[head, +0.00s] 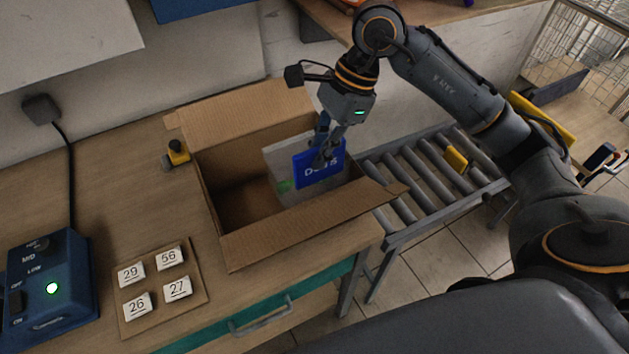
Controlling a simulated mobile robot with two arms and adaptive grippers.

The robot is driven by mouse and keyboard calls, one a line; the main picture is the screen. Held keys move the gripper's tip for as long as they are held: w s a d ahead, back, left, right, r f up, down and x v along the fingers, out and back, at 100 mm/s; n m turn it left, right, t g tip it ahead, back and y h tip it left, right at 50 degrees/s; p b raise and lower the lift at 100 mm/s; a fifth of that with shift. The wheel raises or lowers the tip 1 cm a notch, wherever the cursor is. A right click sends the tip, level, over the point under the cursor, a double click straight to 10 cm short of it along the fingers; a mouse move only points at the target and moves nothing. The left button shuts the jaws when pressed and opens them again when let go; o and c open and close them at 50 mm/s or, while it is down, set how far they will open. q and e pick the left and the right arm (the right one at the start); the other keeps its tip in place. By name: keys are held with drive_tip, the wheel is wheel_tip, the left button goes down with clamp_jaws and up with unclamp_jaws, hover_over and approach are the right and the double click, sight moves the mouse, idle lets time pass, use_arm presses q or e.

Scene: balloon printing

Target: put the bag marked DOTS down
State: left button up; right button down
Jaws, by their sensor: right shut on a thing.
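The bag marked DOTS (307,174) is a clear bag with a blue label, held upright inside the open cardboard box (250,245). A bit of green shows low in the bag. My right gripper (322,158) is shut on the bag's upper part from above. The box stands on the wooden table with its flaps spread. I cannot tell whether the bag touches the box floor. My left gripper is not in view.
A roller conveyor (425,175) with a yellow item adjoins the box's right side. A yellow and black device (177,153) stands left of the box. A board with number tags (160,290) and a blue control box (48,290) are at the front left.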

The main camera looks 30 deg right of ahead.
sight(319, 185)
wheel_tip(319, 185, down, 5)
drive_tip(key=shift+w+f+p, duration=0.1)
drive_tip(key=shift+f+p, duration=0.1)
drive_tip(key=shift+p, duration=0.3)
wheel_tip(319, 185, down, 4)
drive_tip(key=shift+f+p, duration=0.1)
drive_tip(key=shift+p, duration=0.5)
drive_tip(key=shift+f, duration=0.2)
drive_tip(key=shift+f+b, duration=0.15)
drive_tip(key=shift+b, duration=0.15)
drive_tip(key=c, duration=1.7)
unclamp_jaws()
